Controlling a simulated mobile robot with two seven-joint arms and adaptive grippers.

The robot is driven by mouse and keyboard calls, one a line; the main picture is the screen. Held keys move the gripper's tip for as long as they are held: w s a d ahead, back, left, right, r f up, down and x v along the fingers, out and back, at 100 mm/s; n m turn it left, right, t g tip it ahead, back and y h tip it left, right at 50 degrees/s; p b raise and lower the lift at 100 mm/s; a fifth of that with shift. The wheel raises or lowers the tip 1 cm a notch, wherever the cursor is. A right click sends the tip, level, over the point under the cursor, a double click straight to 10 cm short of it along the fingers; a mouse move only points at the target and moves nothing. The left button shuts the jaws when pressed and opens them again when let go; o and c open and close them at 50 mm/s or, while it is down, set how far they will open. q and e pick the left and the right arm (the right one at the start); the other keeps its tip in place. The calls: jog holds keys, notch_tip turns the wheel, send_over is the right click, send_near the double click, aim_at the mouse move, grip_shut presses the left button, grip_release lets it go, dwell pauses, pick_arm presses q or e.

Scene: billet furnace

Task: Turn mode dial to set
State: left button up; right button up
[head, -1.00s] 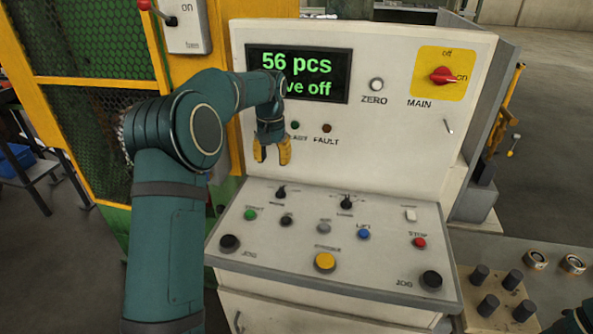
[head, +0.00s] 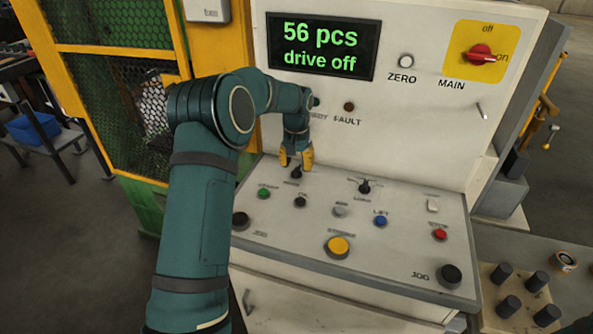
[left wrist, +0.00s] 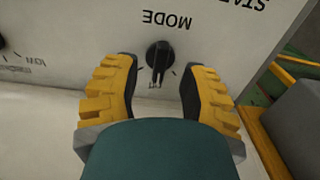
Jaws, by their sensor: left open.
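The mode dial (head: 296,172) is a small black knob at the upper left of the sloped control panel. In the left wrist view the mode dial (left wrist: 159,56) shows under an upside-down "MODE" label, its pointer running roughly up and down in the picture. My left gripper (head: 296,160) is open, with yellow fingers just above the dial. In the left wrist view the left gripper (left wrist: 160,85) has one finger on either side of the dial, with gaps showing. The dial's setting marks are too small to read. My right gripper is not in view.
The display (head: 321,47) reads "56 pcs, drive off". Nearby on the panel are a green button (head: 264,193), a black button (head: 300,202), the load dial (head: 364,187) and a yellow button (head: 338,246). The red main switch (head: 480,55) is at the upper right.

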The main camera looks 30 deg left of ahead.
pick_arm(q)
jog(key=shift+f, duration=1.05)
grip_shut()
jog(key=shift+n, duration=0.3)
jog(key=n+p, duration=0.1)
jog(key=n, duration=0.1)
jog(key=shift+n+p, duration=0.35)
jog(key=shift+n, duration=0.05)
jog(key=n+p, duration=0.2)
jog(key=n, duration=0.3)
jog(key=shift+f+n, duration=0.1)
jog(key=shift+n, duration=0.3)
